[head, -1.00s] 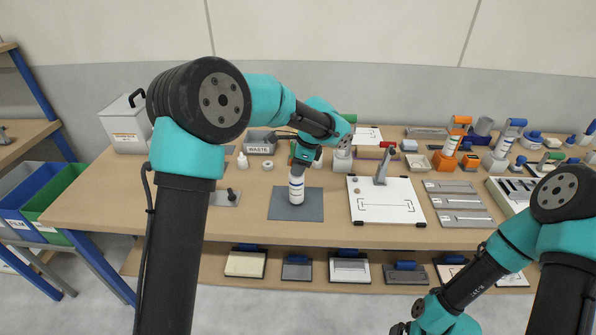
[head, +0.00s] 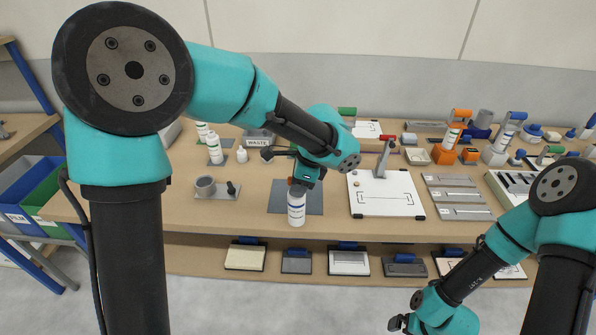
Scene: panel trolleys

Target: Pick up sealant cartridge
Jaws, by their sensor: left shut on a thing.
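A white cylinder with a blue-marked label (head: 296,209), which looks like the sealant cartridge, hangs upright under my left gripper (head: 297,189). The gripper is shut on its top end, where a little orange shows. The cylinder overlaps the front edge of a dark grey mat (head: 312,204) on the bench; its lower end reaches past that edge in the picture. It appears to be clear of the mat, though the exact gap cannot be told. My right gripper (head: 398,323) is low at the bottom of the picture, away from the bench top, and its jaws are too small to read.
A white board with a clamp (head: 386,205) lies right of the mat. A grey plate with a cup (head: 205,188) lies to its left. Behind are a WASTE bin (head: 258,139) and green-capped bottles (head: 214,151). Grey slotted plates (head: 460,196) and tool stands fill the right.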

